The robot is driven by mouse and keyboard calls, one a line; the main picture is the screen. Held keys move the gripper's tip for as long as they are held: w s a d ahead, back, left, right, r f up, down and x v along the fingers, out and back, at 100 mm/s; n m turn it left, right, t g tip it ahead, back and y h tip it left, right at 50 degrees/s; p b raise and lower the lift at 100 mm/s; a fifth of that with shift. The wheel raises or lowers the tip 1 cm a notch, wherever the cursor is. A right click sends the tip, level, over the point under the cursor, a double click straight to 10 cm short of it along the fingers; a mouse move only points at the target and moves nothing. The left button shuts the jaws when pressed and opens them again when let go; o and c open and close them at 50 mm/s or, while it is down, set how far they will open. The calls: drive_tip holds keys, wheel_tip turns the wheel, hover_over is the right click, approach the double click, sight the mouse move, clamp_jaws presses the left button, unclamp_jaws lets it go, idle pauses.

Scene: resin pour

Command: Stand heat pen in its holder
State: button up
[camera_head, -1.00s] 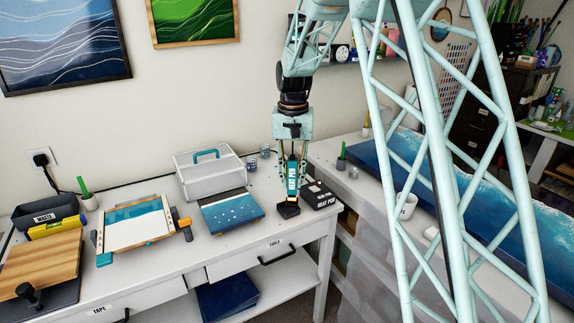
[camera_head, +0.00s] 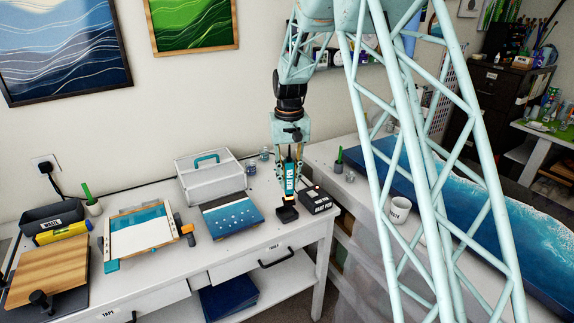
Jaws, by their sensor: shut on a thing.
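The heat pen (camera_head: 290,181), teal and black with a pale label, is upright between the fingers of my gripper (camera_head: 291,170). My gripper points straight down and is shut on the pen. A small black block (camera_head: 287,214) sits right below the pen on the worktop. I cannot tell whether the pen's lower end touches it. A black box-like holder (camera_head: 318,205) with a white label reading HEAT PEN stands just to the right, near the table's right end.
A blue panel (camera_head: 232,215) lies left of the pen, with a grey toolbox (camera_head: 211,177) behind it. A framed tray (camera_head: 139,231) and a wooden board (camera_head: 45,270) are farther left. A second bench with a white mug (camera_head: 399,211) is on the right.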

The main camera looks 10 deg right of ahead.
drive_tip(key=shift+w+r+n+p, duration=0.4)
drive_tip(key=shift+w+n+p, duration=0.25)
drive_tip(key=shift+p, duration=0.9)
drive_tip(key=shift+w+r+n+p, duration=0.45)
drive_tip(key=shift+n+p, duration=0.3)
drive_tip(key=shift+p, duration=0.75)
drive_tip(key=shift+w+f+n+p, duration=0.1)
drive_tip(key=shift+w+n+p, duration=0.15)
drive_tip(key=shift+p, duration=0.3)
drive_tip(key=shift+w+n, duration=0.1)
drive_tip(key=shift+n, duration=0.15)
drive_tip(key=shift+f, duration=0.25)
wheel_tip(320, 180, down, 9)
drive_tip(key=b, duration=0.4)
drive_tip(key=shift+f, duration=0.1)
drive_tip(key=o, duration=0.9)
